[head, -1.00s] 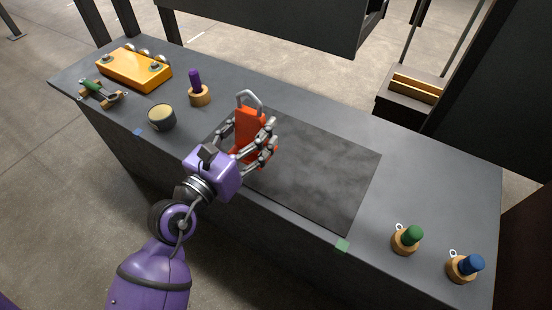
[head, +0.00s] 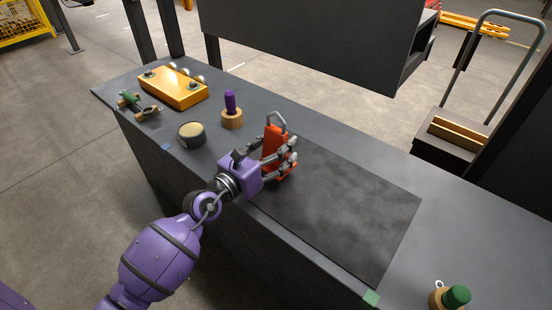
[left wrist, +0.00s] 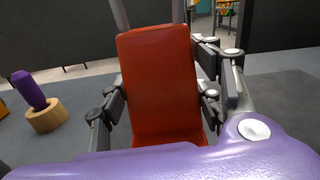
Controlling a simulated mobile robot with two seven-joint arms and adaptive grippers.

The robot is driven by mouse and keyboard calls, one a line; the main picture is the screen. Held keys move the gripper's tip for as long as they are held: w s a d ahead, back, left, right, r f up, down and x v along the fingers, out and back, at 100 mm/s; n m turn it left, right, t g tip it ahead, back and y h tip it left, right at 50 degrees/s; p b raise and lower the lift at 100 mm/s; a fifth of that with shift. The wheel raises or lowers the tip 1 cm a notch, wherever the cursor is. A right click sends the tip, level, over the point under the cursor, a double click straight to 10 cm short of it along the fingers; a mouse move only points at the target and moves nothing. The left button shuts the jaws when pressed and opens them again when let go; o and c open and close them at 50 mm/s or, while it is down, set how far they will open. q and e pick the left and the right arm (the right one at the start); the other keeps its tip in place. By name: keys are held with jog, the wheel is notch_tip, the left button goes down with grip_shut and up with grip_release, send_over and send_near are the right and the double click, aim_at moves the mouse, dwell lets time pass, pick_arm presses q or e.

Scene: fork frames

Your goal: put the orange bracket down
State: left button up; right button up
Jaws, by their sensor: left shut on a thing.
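The orange bracket (head: 273,145) is a red-orange block with a grey metal loop at its top. It is upright at the left end of the dark mat (head: 350,205) on the bench. My left gripper (head: 282,160) is shut on it, with fingers on both sides. In the left wrist view the bracket (left wrist: 160,85) fills the middle between the fingers. Its lower end is hidden, so I cannot tell whether it touches the mat. My right gripper is not in view.
A purple peg in a wooden base (head: 232,115) and a round tin (head: 191,134) stand left of the bracket. An orange-yellow box (head: 173,88) and a green-handled item (head: 135,102) are farther left. A green peg (head: 452,297) is at lower right. Most of the mat is bare.

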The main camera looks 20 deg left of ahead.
pick_arm(q)
jog(key=shift+w+a+f+b, duration=0.15)
jog(key=shift+w+f+b, duration=0.1)
jog(key=shift+f+b, duration=0.05)
notch_tip(320, 180, down, 3)
jog(key=shift+w+f+b, duration=0.1)
jog(key=shift+f+b, duration=0.1)
jog(key=shift+b, duration=0.9)
jog(key=shift+r, duration=0.2)
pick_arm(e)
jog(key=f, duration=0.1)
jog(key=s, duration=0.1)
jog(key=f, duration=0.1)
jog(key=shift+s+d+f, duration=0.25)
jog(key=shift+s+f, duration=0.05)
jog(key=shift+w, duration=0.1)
pick_arm(q)
jog(key=shift+f, duration=0.15)
jog(key=o, duration=1.2)
jog(key=shift+f, duration=0.15)
jog(key=o, duration=0.4)
jog(key=shift+c, duration=0.2)
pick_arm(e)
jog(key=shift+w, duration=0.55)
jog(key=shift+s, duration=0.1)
